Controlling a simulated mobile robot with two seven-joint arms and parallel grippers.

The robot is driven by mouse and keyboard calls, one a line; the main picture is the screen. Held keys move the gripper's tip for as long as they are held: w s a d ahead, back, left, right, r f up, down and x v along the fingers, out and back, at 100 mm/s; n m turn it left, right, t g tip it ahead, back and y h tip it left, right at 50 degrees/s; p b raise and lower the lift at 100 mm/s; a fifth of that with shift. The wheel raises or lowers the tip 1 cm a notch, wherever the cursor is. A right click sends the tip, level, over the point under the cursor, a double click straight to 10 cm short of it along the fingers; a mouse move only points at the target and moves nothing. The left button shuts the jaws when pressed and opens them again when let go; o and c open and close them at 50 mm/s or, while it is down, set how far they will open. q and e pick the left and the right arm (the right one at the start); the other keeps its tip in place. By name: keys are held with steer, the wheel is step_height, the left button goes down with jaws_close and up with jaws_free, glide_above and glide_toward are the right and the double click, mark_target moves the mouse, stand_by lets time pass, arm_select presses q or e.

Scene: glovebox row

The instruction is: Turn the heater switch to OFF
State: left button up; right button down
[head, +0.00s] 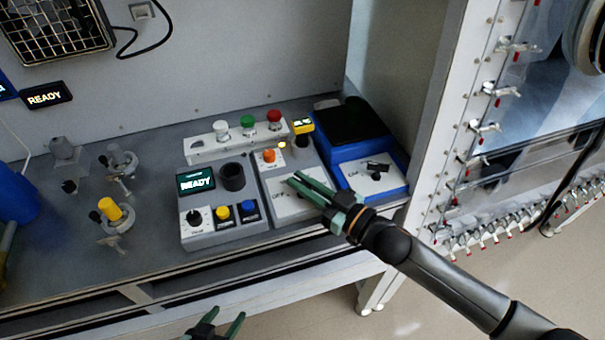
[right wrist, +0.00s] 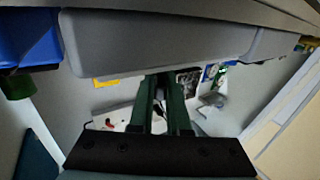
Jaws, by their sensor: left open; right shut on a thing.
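My right gripper (head: 297,179) reaches in from the right over the middle grey control box, whose pale plate (head: 283,208) carries an OFF label. Its two green fingers lie close together over the plate. They are shut on the switch there, which they mostly hide, so I cannot read its setting. In the right wrist view the fingers (right wrist: 160,100) stand close together, below a grey box. A second plate with a black switch (head: 376,176) and an OFF label is on the blue unit to the right, clear of the gripper. My left gripper (head: 222,326) is open and empty at the bottom edge.
Left of the middle box is a panel with a READY screen (head: 196,182), a black knob (head: 194,217), and yellow and blue buttons. An orange knob (head: 269,156) is behind the plate. Clamps and a yellow-capped fitting (head: 110,209) stand at left. A white frame post (head: 440,110) is at right.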

steer(key=shift+w+r+n+g+y, duration=0.1)
steer(key=shift+n+g+y, duration=0.85)
steer(key=shift+g, duration=0.35)
steer(key=c, duration=0.9)
jaws_free()
steer(key=shift+b+v, duration=0.55)
steer(key=shift+v, duration=5.75)
